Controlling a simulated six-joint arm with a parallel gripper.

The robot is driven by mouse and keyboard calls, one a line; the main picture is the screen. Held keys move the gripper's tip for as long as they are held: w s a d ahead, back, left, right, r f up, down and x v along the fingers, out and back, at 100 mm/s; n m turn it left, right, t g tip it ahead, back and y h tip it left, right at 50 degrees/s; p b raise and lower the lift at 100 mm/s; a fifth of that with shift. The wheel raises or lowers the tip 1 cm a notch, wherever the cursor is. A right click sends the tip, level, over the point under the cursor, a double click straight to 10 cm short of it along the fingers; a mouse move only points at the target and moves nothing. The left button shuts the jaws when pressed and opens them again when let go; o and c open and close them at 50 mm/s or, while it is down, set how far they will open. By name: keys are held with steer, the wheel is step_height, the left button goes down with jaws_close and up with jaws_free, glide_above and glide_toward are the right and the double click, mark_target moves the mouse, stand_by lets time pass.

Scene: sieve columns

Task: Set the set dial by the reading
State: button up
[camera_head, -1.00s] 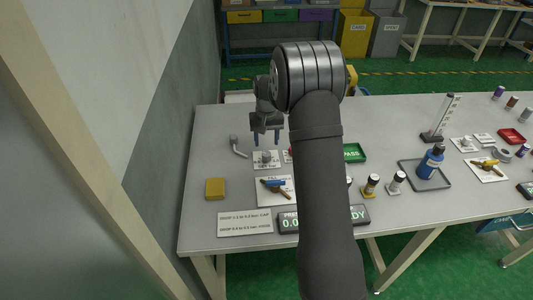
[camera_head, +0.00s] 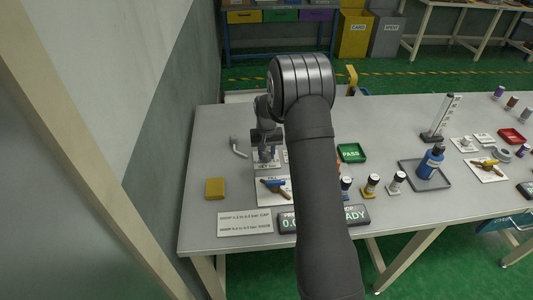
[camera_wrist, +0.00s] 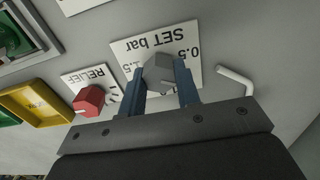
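The set dial (camera_wrist: 158,72) is a grey faceted knob on a white card (camera_wrist: 126,50) lettered "SET bar", with scale numbers including 0.5 and 1.5. My gripper (camera_wrist: 160,80) points down over it, one blue finger on each side of the knob. The fingers look open, with slight gaps to the knob; contact is not clear. In the head view my gripper (camera_head: 267,154) is low over the dial card (camera_head: 265,166) and hides the knob.
A red RELIEF knob (camera_wrist: 89,101) sits beside the dial, and a pale bent rod (camera_wrist: 235,78) on its other side. A printed card (camera_head: 245,224), yellow block (camera_head: 215,188), blue-handled valve (camera_head: 274,186) and green PASS tray (camera_head: 351,152) are nearby. Several small bottles stand right of my arm.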

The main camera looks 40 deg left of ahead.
mark_target(267, 154)
steer(key=shift+m, duration=0.4)
steer(key=m, duration=0.4)
steer(key=shift+m, duration=0.4)
steer(key=m, duration=0.6)
stand_by(0.4)
steer(key=o, duration=1)
step_height(267, 154, up, 18)
steer(key=shift+f, duration=0.25)
